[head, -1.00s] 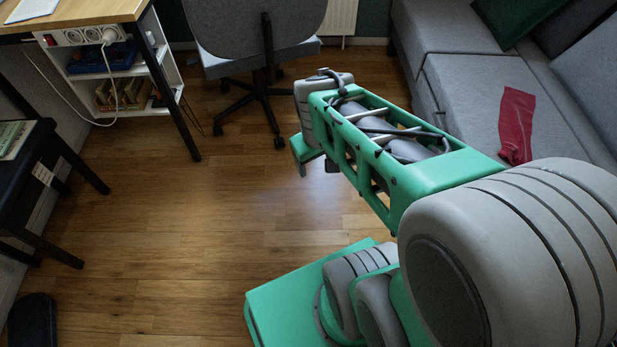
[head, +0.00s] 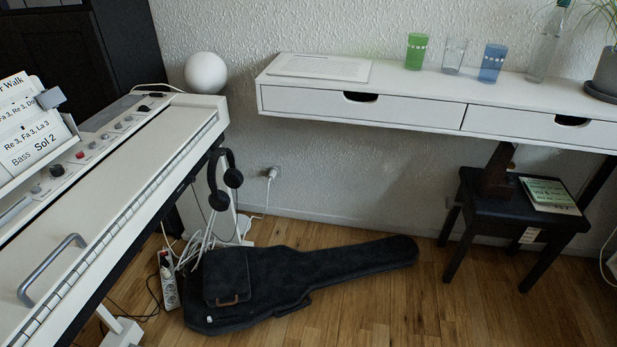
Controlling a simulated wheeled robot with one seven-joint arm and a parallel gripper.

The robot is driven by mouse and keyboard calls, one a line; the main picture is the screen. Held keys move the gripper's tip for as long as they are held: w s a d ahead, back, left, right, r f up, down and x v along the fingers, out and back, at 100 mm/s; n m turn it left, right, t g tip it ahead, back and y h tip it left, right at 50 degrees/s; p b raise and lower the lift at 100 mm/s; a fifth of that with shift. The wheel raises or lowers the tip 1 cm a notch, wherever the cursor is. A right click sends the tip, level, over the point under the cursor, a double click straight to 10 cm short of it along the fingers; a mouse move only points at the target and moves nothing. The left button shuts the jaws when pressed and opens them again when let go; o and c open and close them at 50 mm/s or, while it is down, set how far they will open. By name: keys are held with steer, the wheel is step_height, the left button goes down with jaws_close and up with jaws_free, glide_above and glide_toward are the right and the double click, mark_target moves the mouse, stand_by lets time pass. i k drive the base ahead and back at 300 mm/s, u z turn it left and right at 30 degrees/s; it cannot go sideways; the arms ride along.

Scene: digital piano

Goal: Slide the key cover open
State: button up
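The white digital piano (head: 207,104) stands at the left of the head view, cut off by the left and bottom picture edges. Its flat white key cover (head: 112,192) lies over the keyboard. A grey bar handle (head: 50,268) is fixed on the cover near its front edge. Only a narrow strip of white key fronts (head: 98,246) shows along that edge. My gripper and arm are out of view.
Headphones (head: 224,182) hang at the piano's far end. A dark guitar case (head: 290,278) lies on the floor to its right, beside cables and a power strip (head: 168,283). A white wall desk (head: 400,100) and black stool (head: 520,215) stand further right. Wooden floor is clear at bottom right.

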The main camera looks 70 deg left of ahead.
mark_target(33, 264)
steer(key=u, duration=2.7)
steer(key=k, duration=0.1)
steer(key=u, duration=1.5)
steer(key=i, duration=0.55)
